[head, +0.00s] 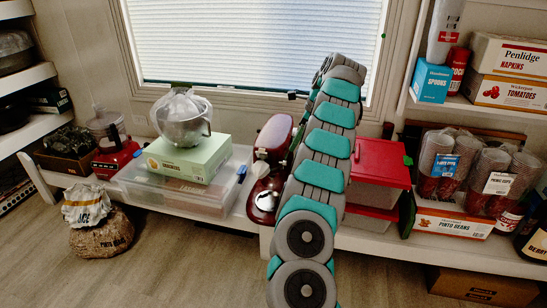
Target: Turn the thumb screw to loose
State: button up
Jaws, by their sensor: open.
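No thumb screw can be made out clearly. A red appliance that looks like a stand mixer (273,140) stands on the low white shelf in the middle, with a silver part (261,170) on its front and a red base (264,200) below. My teal and grey arm reaches up from the bottom of the head view, just right of the mixer, and hides what is behind it. The far end of the arm bends away near the window. My gripper does not show, so its place relative to the mixer cannot be seen.
Left of the mixer are a clear plastic box (160,197), a green carton (188,160) and a metal bowl (183,127). Red-lidded bins (380,162) stand right of my arm. A sack (98,225) lies on the floor at left. The floor in front of the shelf is largely clear.

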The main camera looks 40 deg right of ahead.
aim_at(283, 163)
jog(key=x, duration=0.8)
jog(key=shift+d+f+m, duration=0.2)
jog(key=shift+d+m, duration=0.1)
jog(key=shift+d, duration=0.05)
grip_shut()
dwell(0.4)
